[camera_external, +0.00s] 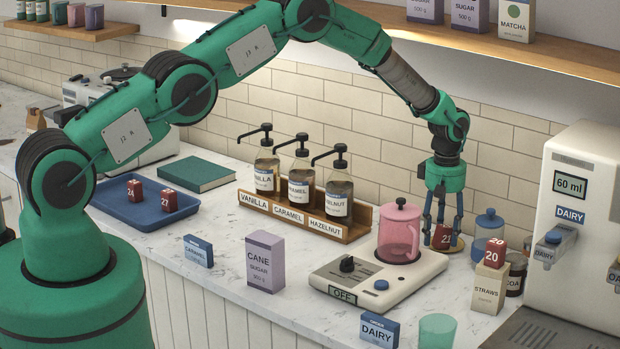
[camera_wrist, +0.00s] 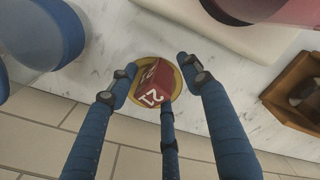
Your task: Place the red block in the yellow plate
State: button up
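A red block (camera_external: 441,237) with a white number lies in the small yellow plate (camera_external: 458,245), behind the pink pitcher and partly hidden by my fingers. In the wrist view the red block (camera_wrist: 153,83) sits tilted relative to the picture, inside the round yellow plate (camera_wrist: 178,81). My gripper (camera_external: 441,232) points straight down over the plate. In the wrist view its blue fingers (camera_wrist: 160,80) are spread around the block, with gaps visible beside it. More red blocks stand elsewhere: two (camera_external: 135,190) (camera_external: 168,200) on the blue tray and one (camera_external: 494,253) on the straws box.
The pink pitcher (camera_external: 399,232) on its scale (camera_external: 330,277) stands close left of my gripper. A blue jar (camera_external: 488,232) and the straws box (camera_external: 488,288) are close right. The syrup rack (camera_external: 355,231) stands further left, and the dairy dispenser (camera_external: 570,260) at far right.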

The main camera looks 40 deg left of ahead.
aim_at(442, 226)
jog(key=shift+r, duration=0.1)
jog(key=shift+r, duration=2.05)
jog(key=shift+d+b, duration=0.1)
jog(key=shift+b, duration=0.2)
